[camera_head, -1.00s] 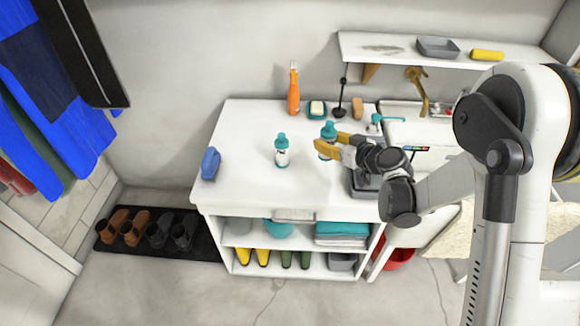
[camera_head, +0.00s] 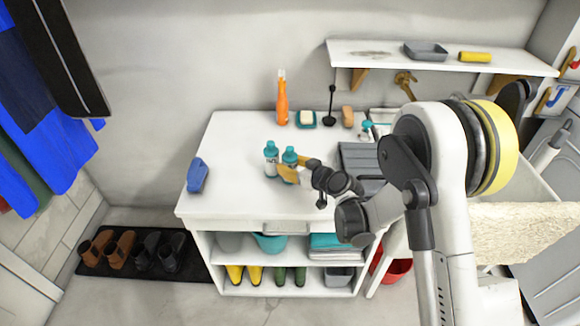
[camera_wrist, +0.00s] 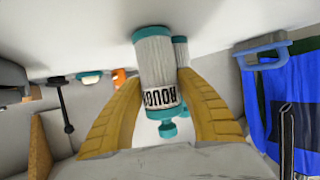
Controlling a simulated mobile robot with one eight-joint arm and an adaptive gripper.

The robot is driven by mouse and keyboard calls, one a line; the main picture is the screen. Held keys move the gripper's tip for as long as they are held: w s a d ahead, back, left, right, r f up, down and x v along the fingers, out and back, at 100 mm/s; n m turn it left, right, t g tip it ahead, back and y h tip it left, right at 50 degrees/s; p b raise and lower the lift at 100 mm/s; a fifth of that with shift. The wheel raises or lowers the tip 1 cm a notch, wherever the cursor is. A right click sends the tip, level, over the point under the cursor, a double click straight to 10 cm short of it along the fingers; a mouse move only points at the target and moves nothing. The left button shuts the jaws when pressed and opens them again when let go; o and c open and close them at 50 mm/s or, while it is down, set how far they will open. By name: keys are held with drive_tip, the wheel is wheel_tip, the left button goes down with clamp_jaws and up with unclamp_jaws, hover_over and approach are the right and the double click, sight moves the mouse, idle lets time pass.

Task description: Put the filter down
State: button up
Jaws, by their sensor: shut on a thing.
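My gripper (camera_head: 296,170) is shut on a white bottle-shaped filter (camera_head: 290,158) with teal ends, above the white counter (camera_head: 235,155). In the wrist view, the yellow fingers (camera_wrist: 160,118) stand on both sides of the held filter (camera_wrist: 153,62), which has dark lettering. That view is upside down, and the filter's base is at or close to the counter top; I cannot tell if it touches. A second, similar bottle (camera_head: 271,160) stands just left of the held one, and it shows partly behind it in the wrist view (camera_wrist: 181,53).
A blue brush-like item (camera_head: 197,175) lies at the counter's left end. An orange spray bottle (camera_head: 282,100), a soap dish (camera_head: 305,119) and a dark plunger-like tool (camera_head: 330,108) stand along the back. A grey ribbed drainer (camera_head: 360,158) is to the right.

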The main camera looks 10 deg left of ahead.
drive_tip(key=shift+f, duration=0.15)
drive_tip(key=o, duration=1.2)
drive_tip(key=shift+o, duration=0.2)
